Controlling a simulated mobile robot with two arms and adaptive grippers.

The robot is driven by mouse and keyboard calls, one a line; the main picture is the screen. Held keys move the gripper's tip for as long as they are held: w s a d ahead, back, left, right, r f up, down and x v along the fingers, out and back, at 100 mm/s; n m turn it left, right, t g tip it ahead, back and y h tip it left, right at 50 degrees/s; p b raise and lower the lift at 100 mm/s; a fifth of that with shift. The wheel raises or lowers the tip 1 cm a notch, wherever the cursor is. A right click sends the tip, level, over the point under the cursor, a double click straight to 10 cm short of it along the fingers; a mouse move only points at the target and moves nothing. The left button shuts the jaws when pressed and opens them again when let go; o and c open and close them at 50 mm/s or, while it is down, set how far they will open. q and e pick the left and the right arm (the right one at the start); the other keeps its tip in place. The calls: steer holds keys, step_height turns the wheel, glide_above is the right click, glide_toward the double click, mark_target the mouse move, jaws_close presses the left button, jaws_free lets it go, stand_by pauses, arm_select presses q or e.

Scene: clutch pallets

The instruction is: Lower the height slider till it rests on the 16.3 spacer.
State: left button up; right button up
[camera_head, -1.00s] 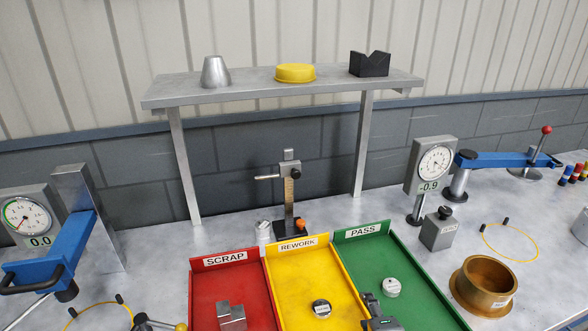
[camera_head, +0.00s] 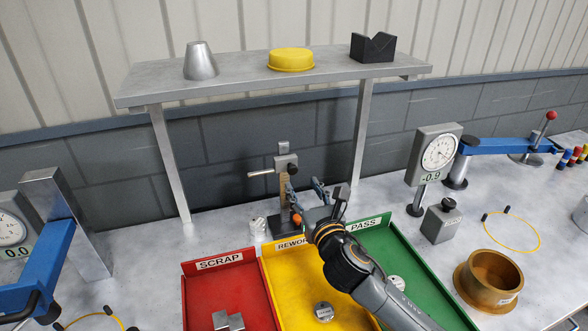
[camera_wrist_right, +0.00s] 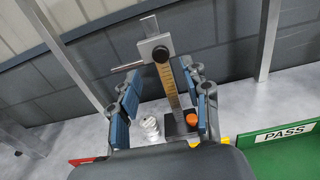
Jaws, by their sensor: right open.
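The height gauge stands upright on the bench under the shelf, with a brass scale on its post. Its grey slider (camera_head: 286,163) sits high on the post, with a rod sticking out to the left; the slider also shows in the right wrist view (camera_wrist_right: 157,49). A small silver spacer (camera_head: 257,229) stands left of the gauge base, and in the right wrist view (camera_wrist_right: 150,126). My right gripper (camera_head: 305,188) is open and empty. Its fingers are spread toward the post, just below the slider, and partly hide the base. My left gripper is not in view.
Red scrap (camera_head: 222,262), yellow rework (camera_head: 290,285) and green pass (camera_head: 415,275) trays lie in front. An orange knob (camera_wrist_right: 193,118) is by the gauge base. The shelf (camera_head: 270,78) is above. A dial gauge (camera_head: 436,153) and grey block (camera_head: 441,223) stand to the right.

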mark_target(293, 171)
steer(key=p+x, duration=0.1)
steer(key=x, duration=0.6)
steer(key=shift+w, duration=0.2)
jaws_close()
